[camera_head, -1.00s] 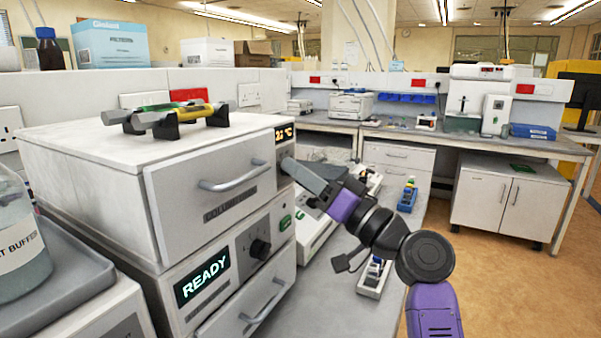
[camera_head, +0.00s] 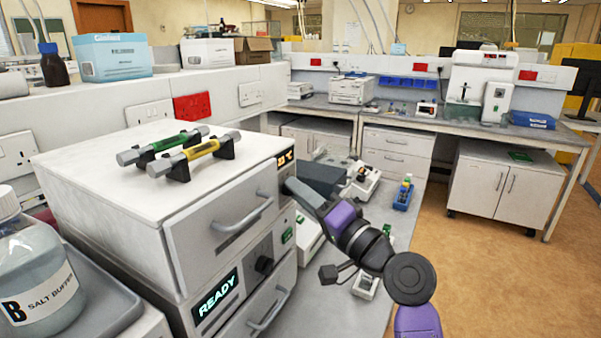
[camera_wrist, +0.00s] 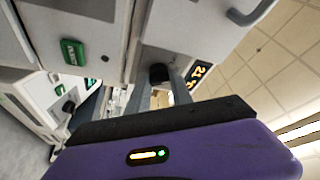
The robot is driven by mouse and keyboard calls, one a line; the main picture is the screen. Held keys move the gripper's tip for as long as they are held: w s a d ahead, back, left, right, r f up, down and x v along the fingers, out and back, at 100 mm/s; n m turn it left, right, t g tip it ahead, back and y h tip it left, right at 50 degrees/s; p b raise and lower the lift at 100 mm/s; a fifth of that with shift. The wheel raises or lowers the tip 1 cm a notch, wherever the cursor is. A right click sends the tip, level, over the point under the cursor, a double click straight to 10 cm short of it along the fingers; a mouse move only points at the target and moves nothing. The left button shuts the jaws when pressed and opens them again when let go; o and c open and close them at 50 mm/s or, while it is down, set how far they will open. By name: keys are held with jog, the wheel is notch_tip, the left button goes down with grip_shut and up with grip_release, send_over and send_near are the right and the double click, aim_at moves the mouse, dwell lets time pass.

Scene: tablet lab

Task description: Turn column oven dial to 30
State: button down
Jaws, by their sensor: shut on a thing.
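The column oven (camera_head: 110,160) is the white upper unit at left, with a handled front drawer. Its orange display (camera_head: 285,158) is lit at the right front; the wrist view shows it sideways (camera_wrist: 200,73), perhaps reading in the twenties, too small to read surely. The black oven dial (camera_wrist: 158,73) sits below the display, between my fingers. My gripper (camera_head: 290,185) reaches the front panel from the right and is shut on the dial, also seen in the wrist view (camera_wrist: 158,87). In the head view my gripper hides the dial.
Green and yellow columns (camera_head: 196,153) rest on top. A salt buffer bottle (camera_head: 40,275) stands at left. Open floor (camera_head: 480,270) lies at right.

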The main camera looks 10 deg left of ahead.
jog(key=shift+r+m+h+p, duration=0.1)
jog(key=shift+m+h+p, duration=0.3)
jog(key=shift+m+p, duration=1)
jog(key=c, duration=1.1)
grip_release()
jog(key=shift+c, duration=0.2)
jog(key=b+v, duration=0.1)
jog(key=v, duration=0.7)
